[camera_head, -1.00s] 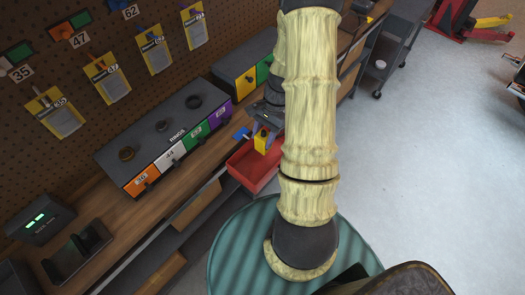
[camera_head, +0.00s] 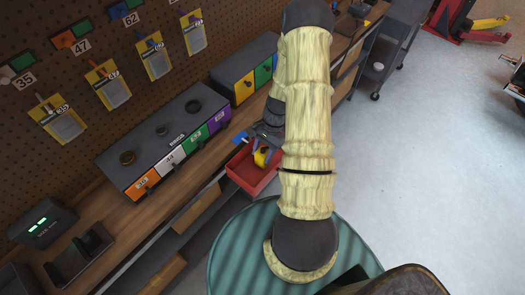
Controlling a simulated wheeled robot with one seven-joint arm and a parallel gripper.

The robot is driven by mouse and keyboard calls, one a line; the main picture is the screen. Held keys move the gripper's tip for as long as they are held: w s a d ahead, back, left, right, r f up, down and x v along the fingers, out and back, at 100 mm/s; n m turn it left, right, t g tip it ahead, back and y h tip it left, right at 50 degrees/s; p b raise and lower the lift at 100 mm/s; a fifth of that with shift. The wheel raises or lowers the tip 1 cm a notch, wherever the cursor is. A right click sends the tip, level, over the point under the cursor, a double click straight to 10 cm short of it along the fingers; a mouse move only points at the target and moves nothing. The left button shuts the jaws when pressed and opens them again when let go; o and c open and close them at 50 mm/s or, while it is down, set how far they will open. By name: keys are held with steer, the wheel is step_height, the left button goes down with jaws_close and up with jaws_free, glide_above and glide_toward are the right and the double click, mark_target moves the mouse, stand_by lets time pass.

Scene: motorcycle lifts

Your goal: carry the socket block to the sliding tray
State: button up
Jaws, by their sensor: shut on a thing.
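My gripper (camera_head: 262,146) is seen from above and behind, small and partly hidden by my arm. It is shut on a small yellow block (camera_head: 261,157), which I take to be the socket block. The block is over the red open tray (camera_head: 247,182), within its outline in the picture. I cannot tell whether it touches the tray's floor. The red tray juts out from the front of the wooden bench, and I take it to be the sliding tray. My arm covers its right side.
A small blue piece (camera_head: 240,137) shows beside my gripper. A grey drawer box (camera_head: 163,144) with orange, white, green and purple fronts stands on the bench (camera_head: 128,208) to the left. Tagged yellow cards hang on the pegboard behind.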

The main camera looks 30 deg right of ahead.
steer(key=shift+f, duration=0.15)
steer(key=o, duration=1.2)
steer(key=shift+c, duration=0.2)
steer(key=b+v, duration=0.2)
steer(key=v, duration=1)
steer(key=shift+r+b, duration=0.25)
steer(key=shift+b, duration=0.1)
steer(key=shift+a, duration=0.2)
